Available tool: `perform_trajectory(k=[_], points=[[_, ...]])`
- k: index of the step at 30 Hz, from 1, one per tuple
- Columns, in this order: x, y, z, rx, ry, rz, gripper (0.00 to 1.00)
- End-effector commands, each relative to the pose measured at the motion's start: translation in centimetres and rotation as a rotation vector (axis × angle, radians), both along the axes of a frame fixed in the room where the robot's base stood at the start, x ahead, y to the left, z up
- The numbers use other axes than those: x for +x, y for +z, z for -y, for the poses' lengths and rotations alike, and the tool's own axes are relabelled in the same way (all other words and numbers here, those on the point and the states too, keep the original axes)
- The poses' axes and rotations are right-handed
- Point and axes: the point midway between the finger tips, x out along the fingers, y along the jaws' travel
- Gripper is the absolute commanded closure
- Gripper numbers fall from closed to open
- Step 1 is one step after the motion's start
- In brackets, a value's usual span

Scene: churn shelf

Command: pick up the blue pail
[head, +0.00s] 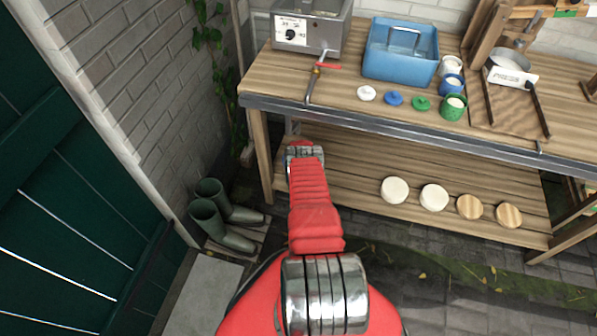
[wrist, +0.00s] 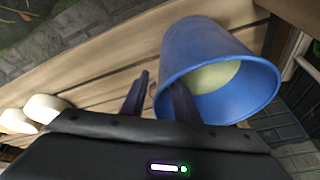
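The blue pail (wrist: 205,50) is large in the wrist view, its mouth facing the camera and something pale inside. It seems to stand on the planks of the lower shelf. My gripper (wrist: 159,82) is open, its two dark fingers apart. The right finger overlaps the mouth of the pail and the left finger is outside it, with the near rim between them. I cannot tell whether either finger touches the wall. In the head view my arm reaches down to the left end of the lower shelf and hides both the gripper and the pail.
Pale round blocks (head: 433,197) lie along the lower shelf. The bench top (head: 330,90) above holds a blue tub (head: 376,65), a metal box (head: 311,38), small pots (head: 453,107) and coloured lids. Green boots (head: 222,222) stand left of the bench.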

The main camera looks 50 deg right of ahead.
Motion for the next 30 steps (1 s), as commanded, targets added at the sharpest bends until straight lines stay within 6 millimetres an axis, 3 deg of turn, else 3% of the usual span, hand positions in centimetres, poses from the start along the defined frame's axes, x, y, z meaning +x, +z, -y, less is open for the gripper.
perform_trajectory(k=[20, 30], points=[[-0.01, -0.33, 0.12, 0.001, 0.000, 0.000, 0.72], [-0.02, -0.33, 0.12, 0.001, -0.001, 0.000, 0.94]])
